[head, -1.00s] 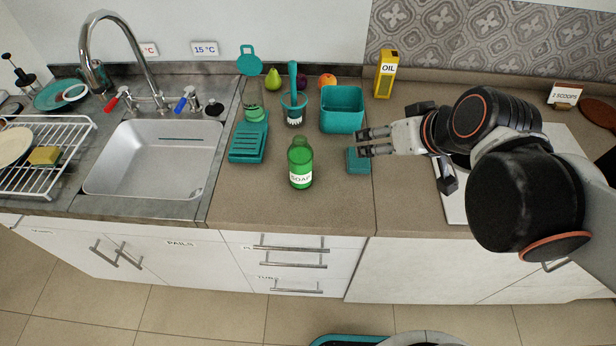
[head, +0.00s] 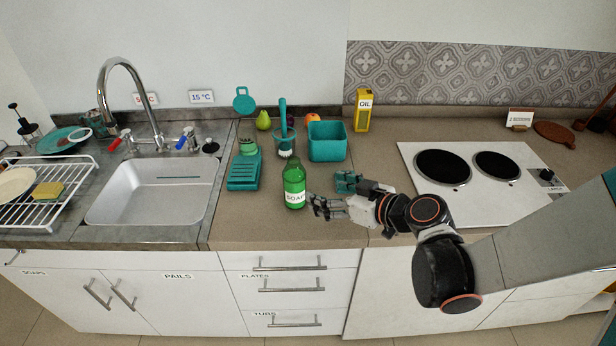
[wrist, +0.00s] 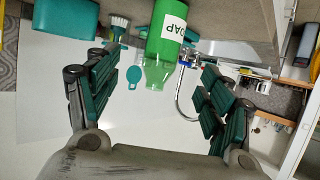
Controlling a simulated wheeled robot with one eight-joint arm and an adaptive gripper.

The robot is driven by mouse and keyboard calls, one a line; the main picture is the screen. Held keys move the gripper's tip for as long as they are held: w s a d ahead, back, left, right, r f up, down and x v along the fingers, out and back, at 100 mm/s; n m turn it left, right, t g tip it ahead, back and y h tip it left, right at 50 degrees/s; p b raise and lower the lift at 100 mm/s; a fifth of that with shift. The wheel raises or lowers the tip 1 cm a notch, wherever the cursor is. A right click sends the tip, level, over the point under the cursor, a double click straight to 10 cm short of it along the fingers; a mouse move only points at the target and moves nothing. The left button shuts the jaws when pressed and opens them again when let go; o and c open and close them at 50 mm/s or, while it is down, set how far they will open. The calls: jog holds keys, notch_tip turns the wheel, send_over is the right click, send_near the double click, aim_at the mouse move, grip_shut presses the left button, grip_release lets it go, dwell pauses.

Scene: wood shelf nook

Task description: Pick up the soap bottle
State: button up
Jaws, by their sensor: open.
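The green soap bottle (head: 294,184) with a white label stands upright on the brown counter, right of the sink. My gripper (head: 318,207) is at its right side, low near the counter, with its fingers pointing left toward it. In the wrist view the bottle (wrist: 168,45) shows ahead, between the lines of the two spread fingers (wrist: 155,98). The fingers are open and empty; whether they touch the bottle cannot be told from the head view, but in the wrist view they look apart from it.
A teal soap dish (head: 244,171) lies left of the bottle. A teal cup with a brush (head: 286,141), a teal tub (head: 327,142) and a yellow oil box (head: 363,110) stand behind. A small teal block (head: 346,182) lies behind my gripper. The counter in front is clear.

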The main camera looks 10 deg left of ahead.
aim_at(304, 185)
jog(key=b+x, duration=0.2)
jog(key=x, duration=0.6)
jog(key=shift+w+a+f, duration=0.15)
jog(key=shift+a+f, duration=0.05)
jog(key=shift+a, duration=0.1)
jog(key=b+x, duration=0.2)
jog(key=x, duration=0.3)
jog(key=shift+a+f+b, duration=0.1)
jog(key=shift+a+b, duration=0.1)
jog(key=shift+b, duration=0.1)
jog(key=c, duration=1.4)
